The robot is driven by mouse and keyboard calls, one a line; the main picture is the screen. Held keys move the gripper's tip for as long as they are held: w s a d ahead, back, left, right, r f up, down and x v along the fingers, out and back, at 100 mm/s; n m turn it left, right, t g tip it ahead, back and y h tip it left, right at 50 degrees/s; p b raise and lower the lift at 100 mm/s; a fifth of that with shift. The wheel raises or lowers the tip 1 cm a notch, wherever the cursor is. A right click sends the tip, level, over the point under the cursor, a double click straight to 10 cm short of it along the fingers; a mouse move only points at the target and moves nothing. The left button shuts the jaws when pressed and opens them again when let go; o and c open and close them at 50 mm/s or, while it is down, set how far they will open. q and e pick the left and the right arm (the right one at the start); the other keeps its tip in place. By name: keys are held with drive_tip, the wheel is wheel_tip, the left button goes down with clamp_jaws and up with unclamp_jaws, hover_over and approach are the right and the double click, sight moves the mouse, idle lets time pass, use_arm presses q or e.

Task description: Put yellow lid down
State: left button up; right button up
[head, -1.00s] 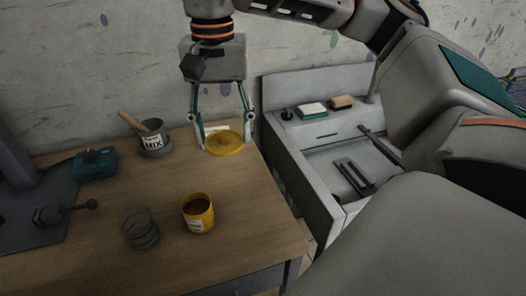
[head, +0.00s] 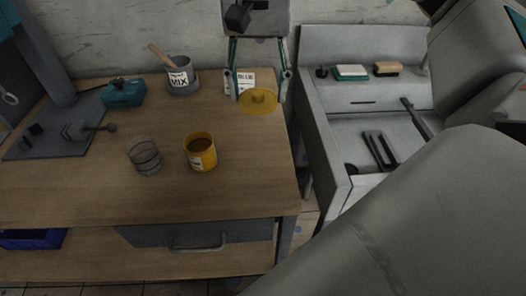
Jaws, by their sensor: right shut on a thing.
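The yellow lid (head: 257,101) is a flat disc with a small knob, at the back right corner of the wooden table (head: 230,190). My right gripper (head: 259,98) comes down from above with a finger on each side of the lid. It is shut on the lid. I cannot tell whether the lid touches the tabletop. A white card reading "BLUE" (head: 240,80) is just behind the lid. An open yellow can (head: 201,154) with dark contents stands in front and to the left. My left gripper is out of view.
A grey MIX pot (head: 181,79) with a wooden stick, a teal box (head: 123,93) and a dark ribbed cylinder (head: 145,156) stand on the table. A grey sink unit (head: 314,125) is to the right. The table's front right is clear.

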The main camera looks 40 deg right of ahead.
drive_tip(key=b, duration=0.2)
hover_over(259, 163)
wheel_tip(259, 163, down, 15)
drive_tip(key=shift+f, duration=0.15)
wheel_tip(259, 163, down, 4)
drive_tip(key=shift+f+b, duration=0.1)
drive_tip(key=shift+b, duration=0.4)
drive_tip(key=o, duration=0.3)
drive_tip(key=shift+f, duration=0.1)
drive_tip(key=o, duration=0.4)
